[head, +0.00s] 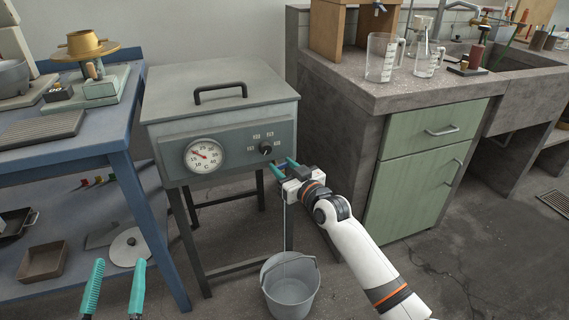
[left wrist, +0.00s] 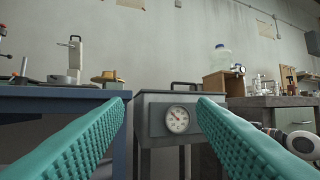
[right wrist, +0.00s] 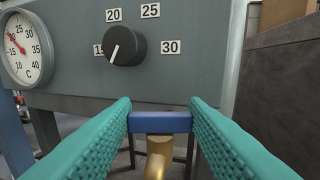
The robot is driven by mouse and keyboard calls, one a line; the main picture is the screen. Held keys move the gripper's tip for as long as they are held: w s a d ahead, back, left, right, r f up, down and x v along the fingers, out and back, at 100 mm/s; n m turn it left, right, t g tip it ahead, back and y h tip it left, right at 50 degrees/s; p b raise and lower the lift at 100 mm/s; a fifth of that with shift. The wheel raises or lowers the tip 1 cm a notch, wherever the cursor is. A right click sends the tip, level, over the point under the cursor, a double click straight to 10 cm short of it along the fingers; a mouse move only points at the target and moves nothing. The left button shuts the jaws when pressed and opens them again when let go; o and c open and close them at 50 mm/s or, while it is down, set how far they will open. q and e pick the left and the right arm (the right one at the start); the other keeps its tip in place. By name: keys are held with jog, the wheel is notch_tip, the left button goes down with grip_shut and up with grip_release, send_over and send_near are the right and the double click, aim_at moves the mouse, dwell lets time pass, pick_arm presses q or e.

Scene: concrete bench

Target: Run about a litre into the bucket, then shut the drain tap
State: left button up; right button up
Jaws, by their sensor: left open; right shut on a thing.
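The drain tap has a blue handle (right wrist: 160,122) and a brass body (right wrist: 158,158), seen in the right wrist view below the bath's dial. My right gripper (head: 283,170) is shut on the blue handle, which spans crosswise between its fingertips (right wrist: 161,122). In the head view my gripper hides the tap. A thin pale vertical streak, apparently water, drops from there towards the grey bucket (head: 290,292) on the floor. The bucket stands upright; I cannot tell its water level. My left gripper (head: 112,292) is open and empty; it also shows in the left wrist view (left wrist: 162,100).
The grey bath (head: 225,100) carries a thermometer (head: 204,156) and a black knob (head: 266,149). A blue bench (head: 125,165) stands left. A concrete counter (head: 440,90) with green drawers, jugs and a sink stands right. Floor in front of the bucket is clear.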

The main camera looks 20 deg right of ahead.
jog(key=shift+r+m+h+p, duration=0.3)
jog(key=shift+p, duration=0.65)
pick_arm(q)
notch_tip(320, 180, down, 13)
jog(key=s+a+g+y+p, duration=0.2)
jog(key=s+a+g+y, duration=0.15)
jog(key=g, duration=0.65)
pick_arm(e)
jog(key=shift+r+t+h, duration=0.1)
jog(key=shift+t+h, duration=0.2)
jog(key=shift+h, duration=0.1)
jog(key=shift+m+h+p, duration=0.5)
jog(key=shift+p, duration=0.2)
jog(key=m+h+p, duration=0.1)
jog(key=p, duration=0.1)
jog(key=shift+h+p, duration=0.3)
jog(key=shift+p, duration=0.05)
pick_arm(q)
jog(key=s+a+f+g+y, duration=0.2)
jog(key=s+a+f+g, duration=0.1)
jog(key=s+g, duration=0.4)
jog(key=s+f, duration=0.1)
jog(key=s, duration=0.2)
jog(key=shift+s+a+n+g, duration=0.2)
jog(key=shift+s+n+g, duration=0.1)
jog(key=shift+n+g, duration=0.1)
jog(key=shift+f, duration=0.1)
